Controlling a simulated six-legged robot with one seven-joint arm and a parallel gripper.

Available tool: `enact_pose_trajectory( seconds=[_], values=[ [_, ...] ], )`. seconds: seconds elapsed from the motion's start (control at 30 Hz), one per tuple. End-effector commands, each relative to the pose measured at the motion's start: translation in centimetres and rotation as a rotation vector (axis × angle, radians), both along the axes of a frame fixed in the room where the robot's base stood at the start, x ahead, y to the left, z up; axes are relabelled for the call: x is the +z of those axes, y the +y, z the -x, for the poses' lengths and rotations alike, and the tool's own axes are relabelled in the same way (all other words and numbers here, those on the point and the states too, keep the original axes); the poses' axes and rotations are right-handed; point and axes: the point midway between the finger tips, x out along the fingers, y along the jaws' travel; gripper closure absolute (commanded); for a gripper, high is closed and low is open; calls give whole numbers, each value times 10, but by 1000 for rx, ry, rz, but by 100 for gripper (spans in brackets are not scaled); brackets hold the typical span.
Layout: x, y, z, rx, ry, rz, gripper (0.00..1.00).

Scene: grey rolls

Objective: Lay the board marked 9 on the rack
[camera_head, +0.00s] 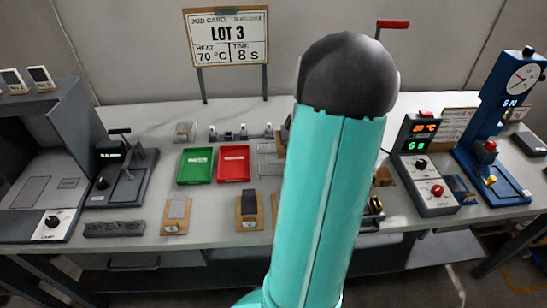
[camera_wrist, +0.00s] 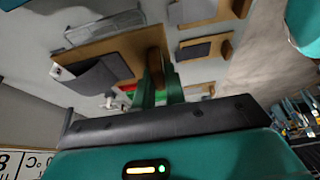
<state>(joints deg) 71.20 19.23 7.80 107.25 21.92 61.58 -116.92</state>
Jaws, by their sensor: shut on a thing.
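My gripper (camera_wrist: 158,88) is shut on the upright wooden grip of a board (camera_wrist: 122,50) in the wrist view. The board carries a dark grey sheet (camera_wrist: 92,82) that sags over one edge. Its number cannot be read, so I cannot tell whether it is the 9. A wire rack (camera_wrist: 105,28) shows beyond the board in the wrist view. It also shows in the head view (camera_head: 268,162), left of my arm and partly hidden. Whether the board touches the rack cannot be told. In the head view my arm hides the gripper.
Other boards lie on the bench, one with a light pad (camera_head: 176,225) and one with a dark pad (camera_head: 249,222) at the front. A green tray (camera_head: 196,166) and a red tray (camera_head: 233,164) sit left of the rack. A control box (camera_head: 428,182) stands right.

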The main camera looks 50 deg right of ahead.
Motion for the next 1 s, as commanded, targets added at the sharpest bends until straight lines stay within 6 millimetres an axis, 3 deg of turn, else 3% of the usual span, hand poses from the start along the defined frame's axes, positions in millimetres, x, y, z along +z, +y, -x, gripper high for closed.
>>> enact_pose_trajectory(
  seconds=[0.1,0.33,0.57,0.77,1.0],
  values=[
    [-18,-1,-24,2,2,-5,100],
    [-53,-5,-53,1,1,-1,100],
    [-68,-8,-67,0,1,-1,100],
    [-96,-8,-67,-1,0,-2,100],
    [-97,-8,-67,-1,0,0,100]
  ],
)
